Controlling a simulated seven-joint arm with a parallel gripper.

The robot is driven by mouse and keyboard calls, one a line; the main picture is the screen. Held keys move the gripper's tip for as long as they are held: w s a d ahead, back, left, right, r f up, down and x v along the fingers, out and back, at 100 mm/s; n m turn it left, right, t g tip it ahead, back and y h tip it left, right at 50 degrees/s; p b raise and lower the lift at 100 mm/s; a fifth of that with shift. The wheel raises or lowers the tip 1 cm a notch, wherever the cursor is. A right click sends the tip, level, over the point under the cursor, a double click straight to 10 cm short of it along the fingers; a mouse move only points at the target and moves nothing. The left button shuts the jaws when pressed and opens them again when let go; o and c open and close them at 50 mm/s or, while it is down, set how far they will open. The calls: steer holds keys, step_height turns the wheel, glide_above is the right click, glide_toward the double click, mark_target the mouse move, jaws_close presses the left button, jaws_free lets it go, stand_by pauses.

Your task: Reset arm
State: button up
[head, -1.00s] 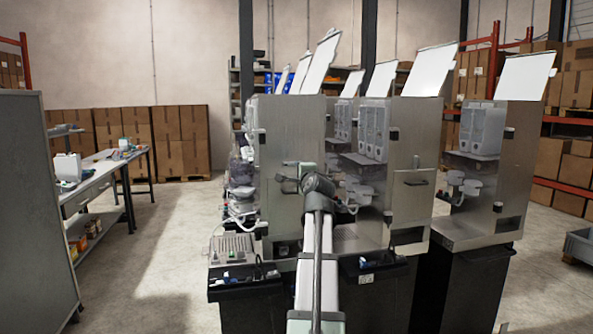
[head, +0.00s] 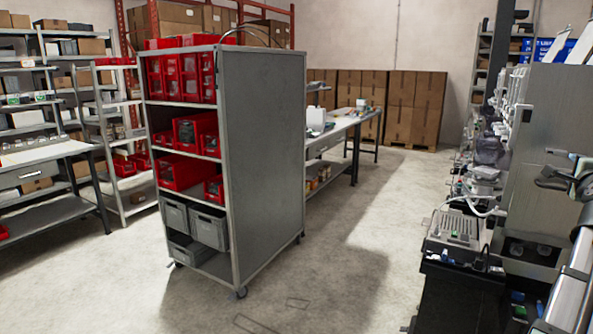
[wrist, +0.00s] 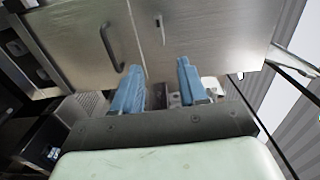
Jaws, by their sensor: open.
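My gripper (wrist: 158,88) shows in the wrist view with its two blue fingers spread apart. Nothing is held between them. Beyond the fingers are the metal panels of a dispenser cabinet (wrist: 200,40) with a dark curved handle (wrist: 120,58). Whether the fingers touch the cabinet is not clear. In the head view only part of my arm shows at the right edge, in front of the dispenser row (head: 545,130); the fingers are not visible there.
A grey wheeled shelf (head: 265,150) with red bins (head: 195,140) and grey crates (head: 208,228) stands left of centre. A workbench (head: 335,135) is behind it. Stacked cardboard boxes (head: 415,105) line the back wall. The floor (head: 350,280) between shelf and dispensers is clear.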

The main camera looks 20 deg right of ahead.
steer(key=s+a+f+n+g+y, duration=0.1)
steer(key=a+f+n+g+y, duration=0.35)
steer(key=f, duration=0.75)
steer(key=s+a+f+n+g+y, duration=0.1)
steer(key=f+n, duration=0.7)
steer(key=f, duration=0.5)
steer(key=w+a+f+n+g+y, duration=0.1)
steer(key=a+f+n+g+y, duration=0.1)
steer(key=a+f, duration=0.65)
steer(key=w+a+f+n+g+y, duration=0.15)
steer(key=a+f, duration=0.25)
steer(key=f, duration=1)
steer(key=w+a+f+n+g+y, duration=0.1)
steer(key=a+f+g+y, duration=0.15)
steer(key=a+f, duration=0.65)
steer(key=s+a+f+n+g+y, duration=0.1)
steer(key=s+a+f+n+g, duration=0.1)
steer(key=a+f, duration=0.8)
steer(key=s+a+f+n+g+y, duration=0.1)
steer(key=s+a+f+n, duration=0.15)
steer(key=a+f, duration=0.7)
steer(key=s+a+f+n+g, duration=0.2)
steer(key=s+a+f, duration=0.4)
steer(key=s+a, duration=0.2)
steer(key=s+a+f+n+g, duration=0.3)
steer(key=s+a+f, duration=0.3)
steer(key=a, duration=0.6)
steer(key=s, duration=0.2)
steer(key=shift+s+h, duration=0.35)
